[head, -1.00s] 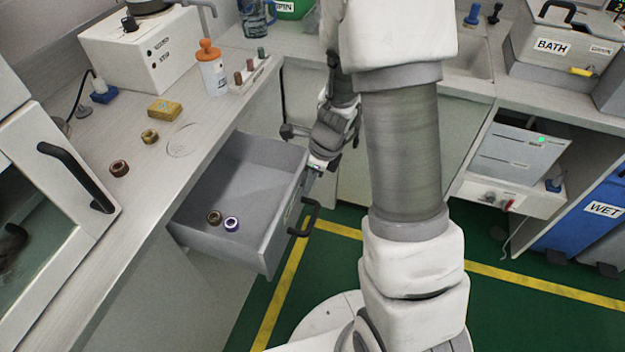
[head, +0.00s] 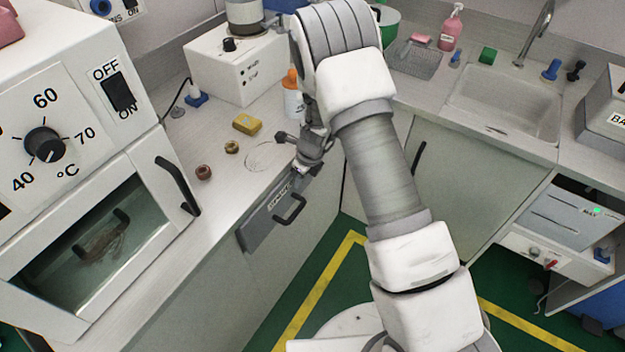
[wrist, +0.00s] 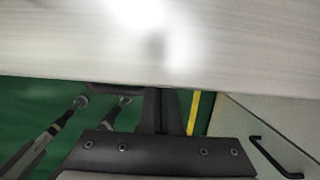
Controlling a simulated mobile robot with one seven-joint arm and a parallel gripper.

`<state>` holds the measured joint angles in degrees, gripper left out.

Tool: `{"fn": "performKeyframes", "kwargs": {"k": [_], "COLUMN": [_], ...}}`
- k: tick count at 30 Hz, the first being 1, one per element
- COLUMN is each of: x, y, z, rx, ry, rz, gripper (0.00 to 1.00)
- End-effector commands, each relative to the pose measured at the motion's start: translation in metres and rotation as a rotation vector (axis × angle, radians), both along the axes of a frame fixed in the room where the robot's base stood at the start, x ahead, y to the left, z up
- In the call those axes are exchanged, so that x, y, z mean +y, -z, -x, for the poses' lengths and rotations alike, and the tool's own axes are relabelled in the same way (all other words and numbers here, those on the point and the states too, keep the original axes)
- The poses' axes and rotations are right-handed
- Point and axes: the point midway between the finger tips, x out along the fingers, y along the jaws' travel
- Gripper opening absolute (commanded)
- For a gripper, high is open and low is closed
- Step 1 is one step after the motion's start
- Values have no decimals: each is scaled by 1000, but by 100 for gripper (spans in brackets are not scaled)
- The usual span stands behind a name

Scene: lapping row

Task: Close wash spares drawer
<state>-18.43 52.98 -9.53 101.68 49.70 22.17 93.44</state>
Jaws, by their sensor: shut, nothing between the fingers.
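The wash spares drawer (head: 268,222) shows in the head view as a grey front panel with a black bar handle (head: 291,209), just under the counter edge. None of its inside shows. The panel looks flush or nearly flush with the cabinet; I cannot tell if a small gap is left. My gripper (head: 304,168) is shut and empty at the upper right end of the panel, close to it; contact cannot be made out. In the wrist view my gripper (wrist: 160,110) reaches toward the pale counter edge, and the drawer front cannot be clearly made out.
A heated bath with a door handle (head: 178,186) stands at left. A cabinet door handle (head: 418,158) is to the right. Green floor lies in front.

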Motion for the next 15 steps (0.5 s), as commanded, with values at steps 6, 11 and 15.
{"fn": "performKeyframes", "kwargs": {"k": [6, 11, 15], "x": [6, 8, 9], "y": [0, 0, 0], "z": [-5, -7, -7], "rx": [1, -2, -3], "ry": [1, 0, 0], "rz": [1, 0, -1], "gripper": [0, 0, 0]}}
